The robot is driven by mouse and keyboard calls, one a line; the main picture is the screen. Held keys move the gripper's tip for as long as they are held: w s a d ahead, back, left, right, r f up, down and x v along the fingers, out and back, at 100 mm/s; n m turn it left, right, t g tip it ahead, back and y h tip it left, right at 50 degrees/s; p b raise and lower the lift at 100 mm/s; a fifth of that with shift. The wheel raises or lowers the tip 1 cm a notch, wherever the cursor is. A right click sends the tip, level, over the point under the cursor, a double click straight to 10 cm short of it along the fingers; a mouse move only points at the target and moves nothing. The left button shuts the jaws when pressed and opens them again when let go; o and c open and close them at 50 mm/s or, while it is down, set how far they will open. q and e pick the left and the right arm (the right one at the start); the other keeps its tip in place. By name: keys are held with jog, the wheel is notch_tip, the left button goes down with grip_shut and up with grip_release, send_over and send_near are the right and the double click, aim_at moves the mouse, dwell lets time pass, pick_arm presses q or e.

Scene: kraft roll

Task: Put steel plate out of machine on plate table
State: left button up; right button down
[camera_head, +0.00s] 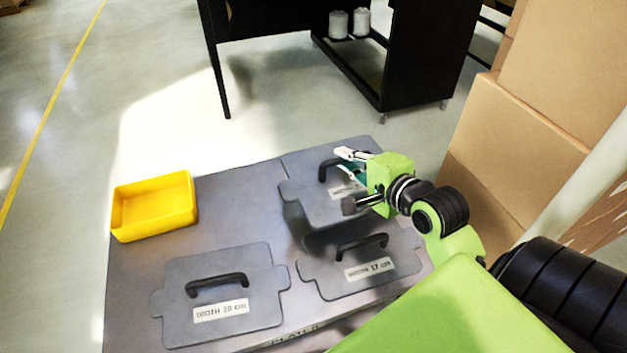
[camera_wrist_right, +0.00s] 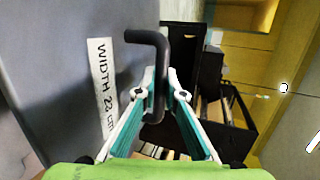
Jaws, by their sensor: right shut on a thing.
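A grey steel plate (camera_head: 312,205) with a black bar handle and a white label is at the far right of the grey plate table (camera_head: 235,205). My right gripper (camera_head: 349,178) is shut on its handle. The plate seems to be a little above the table, with a dark shadow under its near left edge. In the right wrist view the black handle (camera_wrist_right: 160,75) is between the fingers, and the label (camera_wrist_right: 102,90) reads WIDTH 2-something cm; the second digit is unclear. My left gripper is not in view.
A plate labelled WIDTH 20 cm (camera_head: 185,310) lies front left, and one labelled WIDTH 17 cm (camera_head: 330,283) lies front right, close to the held plate. A yellow bin (camera_head: 155,207) stands at the left. Cardboard boxes (camera_head: 500,130) stand right; a black workbench (camera_head: 430,60) stands behind.

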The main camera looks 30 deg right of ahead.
aim_at(326, 153)
jog(key=x, duration=0.8)
jog(key=shift+w+f, duration=0.2)
jog(key=shift+w, duration=0.1)
jog(key=w+f, duration=0.4)
jog(key=shift+w+d+f, duration=0.15)
jog(key=shift+w+f, duration=0.05)
jog(key=shift+f, duration=0.2)
jog(key=shift+w+f, duration=0.55)
jog(key=shift+f, duration=0.1)
jog(key=shift+w+f, duration=0.15)
jog(key=shift+f, duration=1.5)
jog(key=c, duration=2.1)
grip_release()
jog(key=shift+f, duration=0.25)
jog(key=shift+c, duration=0.2)
